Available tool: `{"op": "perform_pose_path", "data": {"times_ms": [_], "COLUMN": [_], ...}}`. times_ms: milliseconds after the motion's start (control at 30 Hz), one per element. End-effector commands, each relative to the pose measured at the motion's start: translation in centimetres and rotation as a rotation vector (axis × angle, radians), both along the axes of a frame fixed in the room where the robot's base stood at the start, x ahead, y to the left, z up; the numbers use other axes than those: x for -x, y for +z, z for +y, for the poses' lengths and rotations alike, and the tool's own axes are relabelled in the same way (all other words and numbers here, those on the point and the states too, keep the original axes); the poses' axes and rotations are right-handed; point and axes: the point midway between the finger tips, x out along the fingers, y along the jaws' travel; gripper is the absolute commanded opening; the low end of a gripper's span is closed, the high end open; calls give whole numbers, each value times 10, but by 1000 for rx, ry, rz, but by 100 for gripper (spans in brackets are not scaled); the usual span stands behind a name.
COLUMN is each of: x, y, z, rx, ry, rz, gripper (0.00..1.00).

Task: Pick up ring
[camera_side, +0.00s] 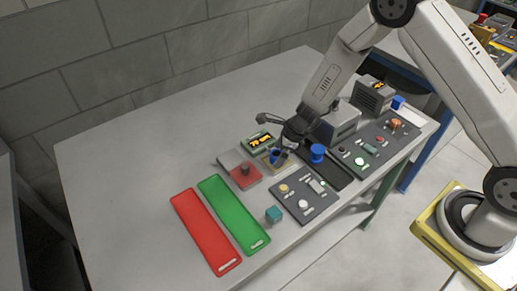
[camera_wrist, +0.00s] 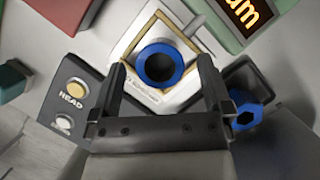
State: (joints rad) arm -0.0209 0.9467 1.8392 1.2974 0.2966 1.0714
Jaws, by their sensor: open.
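A blue ring (camera_wrist: 160,65) sits on a white square plate (camera_wrist: 137,33) with a tan frame, and its dark hole faces the wrist camera. In the side view the ring (camera_side: 276,154) is small and partly hidden by my gripper. My gripper (camera_wrist: 162,80) is open, with one dark finger on each side of the ring's near edge in the wrist view. I cannot tell whether the fingers touch it. In the side view my gripper (camera_side: 289,143) is low over the plate.
A blue hexagon-holed piece (camera_wrist: 247,115) stands right of my gripper. A button panel (camera_side: 305,196), a scale with a lit display (camera_side: 260,141) and a teal cube (camera_side: 273,215) are close by. Red (camera_side: 205,230) and green (camera_side: 233,213) trays lie left. The table's far left is clear.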

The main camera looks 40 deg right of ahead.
Motion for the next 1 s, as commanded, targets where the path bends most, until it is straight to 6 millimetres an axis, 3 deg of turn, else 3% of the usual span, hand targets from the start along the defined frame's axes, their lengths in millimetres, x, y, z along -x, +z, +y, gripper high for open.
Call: {"op": "perform_pose_path", "data": {"times_ms": [200,667,767,1000], "x": [-2,-2,-2,-3], "y": [-9,-8,-8,-8], "z": [3,3,3,3], "rx": [0,1,1,1], "ry": [1,1,1,1], "rz": [0,-1,-1,-1], "gripper": [100,100,75,0]}}
